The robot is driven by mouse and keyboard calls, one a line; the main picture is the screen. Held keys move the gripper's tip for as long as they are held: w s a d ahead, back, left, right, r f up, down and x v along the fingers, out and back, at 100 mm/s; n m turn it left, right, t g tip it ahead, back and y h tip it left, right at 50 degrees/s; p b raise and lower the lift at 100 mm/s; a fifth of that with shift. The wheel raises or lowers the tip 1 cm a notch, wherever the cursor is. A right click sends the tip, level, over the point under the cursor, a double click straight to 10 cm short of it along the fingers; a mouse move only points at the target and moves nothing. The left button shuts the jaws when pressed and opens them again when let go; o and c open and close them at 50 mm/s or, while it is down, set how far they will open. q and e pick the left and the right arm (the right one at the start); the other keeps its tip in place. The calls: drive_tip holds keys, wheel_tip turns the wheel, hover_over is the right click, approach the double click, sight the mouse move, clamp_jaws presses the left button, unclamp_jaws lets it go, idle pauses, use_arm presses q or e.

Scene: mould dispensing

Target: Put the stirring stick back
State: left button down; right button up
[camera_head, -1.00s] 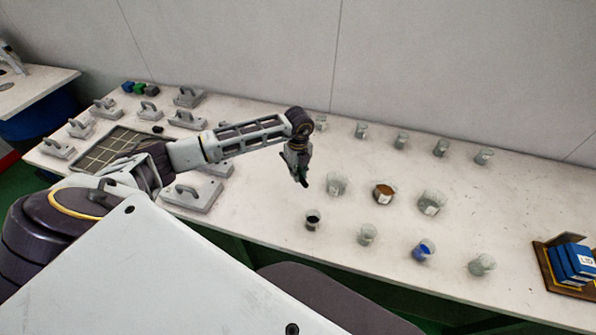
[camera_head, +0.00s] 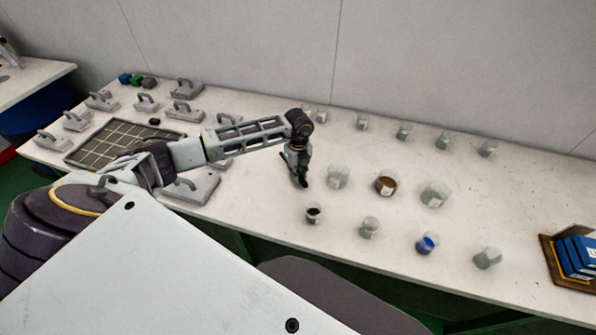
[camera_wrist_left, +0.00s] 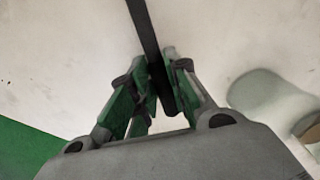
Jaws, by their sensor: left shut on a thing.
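My left gripper (camera_head: 301,180) is above the white table, left of the large clear beakers and up from the small beaker of dark content (camera_head: 313,214). In the left wrist view, my left gripper (camera_wrist_left: 160,92) is shut on a thin dark stick (camera_wrist_left: 143,28), which looks like the stirring stick and runs from between the fingers to the top edge. The stick cannot be told apart from the dark fingers in the head view. My right gripper is not in view.
A beaker of brown content (camera_head: 386,185), a clear beaker (camera_head: 434,193) and a beaker of blue content (camera_head: 427,243) stand to the right. Several small beakers line the back. A grid tray (camera_head: 88,154) and handled blocks are left. Blue boxes (camera_head: 577,256) stand far right.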

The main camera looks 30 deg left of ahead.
use_arm(q)
drive_tip(key=shift+f+b, duration=0.3)
drive_tip(key=shift+f, duration=0.3)
idle(0.3)
drive_tip(key=c, duration=1.3)
unclamp_jaws()
drive_tip(key=shift+r, duration=0.1)
drive_tip(key=shift+r, duration=5.9)
drive_tip(key=shift+s+f, duration=0.1)
drive_tip(key=shift+s, duration=0.05)
